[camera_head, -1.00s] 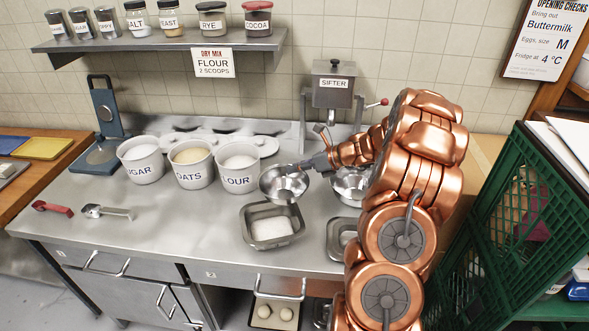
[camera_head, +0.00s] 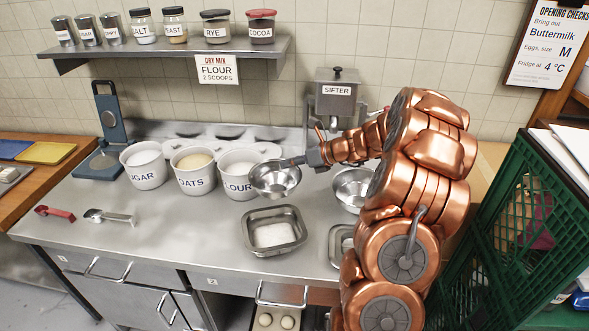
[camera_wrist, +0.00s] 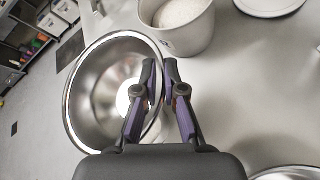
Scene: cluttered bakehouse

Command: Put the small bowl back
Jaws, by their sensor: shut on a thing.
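The small metal bowl (camera_head: 273,182) is held up above the counter, in front of the FLOUR tub (camera_head: 240,178) and behind the rectangular pan with white powder (camera_head: 262,250). My gripper (camera_head: 302,160) is shut on the right side of its rim. In the wrist view my gripper (camera_wrist: 163,75) pinches the rim of the bowl (camera_wrist: 85,90); the bowl's inside looks empty apart from a bright reflection. A second metal bowl (camera_head: 352,190) stands on the counter to the right, partly hidden by my arm.
The SUGAR tub (camera_head: 145,170) and OATS tub (camera_head: 195,178) stand left of the flour. A sifter (camera_head: 336,98) is at the back. A green crate (camera_head: 515,190) is on the right.

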